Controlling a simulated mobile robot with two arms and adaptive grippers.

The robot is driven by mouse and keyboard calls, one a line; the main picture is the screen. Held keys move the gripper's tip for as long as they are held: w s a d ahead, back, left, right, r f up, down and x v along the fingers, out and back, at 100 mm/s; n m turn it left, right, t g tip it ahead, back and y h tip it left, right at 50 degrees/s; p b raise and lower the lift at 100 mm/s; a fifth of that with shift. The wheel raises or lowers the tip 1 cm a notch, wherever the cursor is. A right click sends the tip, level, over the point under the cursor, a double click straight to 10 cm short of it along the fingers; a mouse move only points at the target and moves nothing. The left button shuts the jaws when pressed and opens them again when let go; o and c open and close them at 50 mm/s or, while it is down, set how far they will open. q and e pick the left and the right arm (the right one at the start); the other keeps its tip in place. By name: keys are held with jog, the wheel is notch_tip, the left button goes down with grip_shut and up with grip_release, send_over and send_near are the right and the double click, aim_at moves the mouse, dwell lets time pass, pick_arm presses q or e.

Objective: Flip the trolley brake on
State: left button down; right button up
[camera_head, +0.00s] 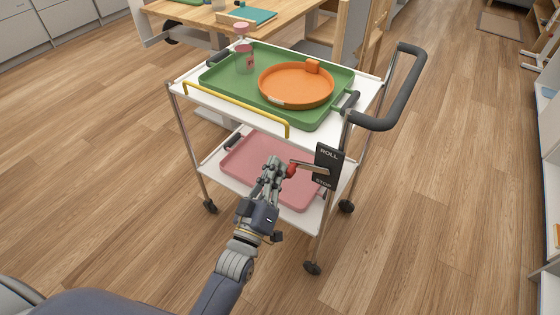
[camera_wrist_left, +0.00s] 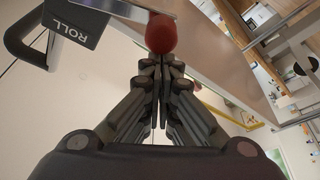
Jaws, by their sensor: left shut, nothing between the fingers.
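The white two-shelf trolley (camera_head: 303,132) stands in the middle of the head view. A dark plate (camera_head: 327,166) marked ROLL at the top and STOP at the bottom is fixed to its front right post. A metal brake lever (camera_head: 308,166) with a red knob (camera_head: 291,171) sticks out leftward from the plate, roughly level. My left gripper (camera_head: 272,164) is shut and empty, close to the left of the knob. In the left wrist view the red knob (camera_wrist_left: 161,33) lies just beyond my shut fingertips (camera_wrist_left: 160,62); whether they touch is unclear. My right gripper is not seen.
The top shelf carries a green tray (camera_head: 222,83) with an orange round pan (camera_head: 296,84) and a pinkish jar (camera_head: 245,60). A pink tray (camera_head: 248,158) lies on the lower shelf. A black push handle (camera_head: 405,90) juts out right. A wooden table (camera_head: 180,9) stands behind; floor is open around.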

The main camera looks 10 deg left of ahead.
pick_arm(q)
jog(key=shift+d+f, duration=0.1)
jog(key=shift+f, duration=1.05)
jog(key=shift+s+f, duration=0.1)
jog(key=shift+f, duration=0.05)
jog(key=shift+f, duration=0.1)
jog(key=v, duration=1.1)
jog(key=shift+s, duration=0.45)
